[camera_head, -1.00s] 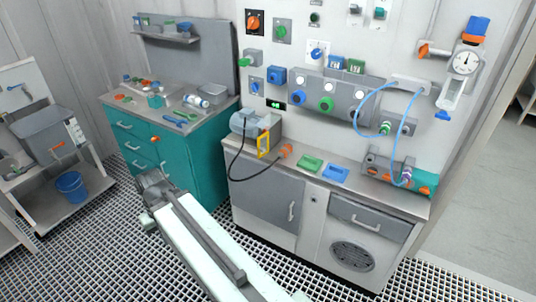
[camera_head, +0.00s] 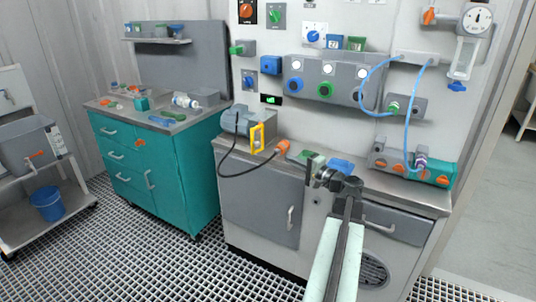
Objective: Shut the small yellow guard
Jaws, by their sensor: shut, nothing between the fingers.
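The small yellow guard (camera_head: 257,138) is an upright rectangular frame on the front of a grey motor-like unit (camera_head: 238,120) at the left end of the grey bench. It seems to stand out from the unit, but I cannot tell its exact angle.
An orange item (camera_head: 281,147) lies on the bench right of the guard. A black cable (camera_head: 240,174) hangs from the unit across the cabinet front. A teal drawer cabinet (camera_head: 190,170) stands to the left.

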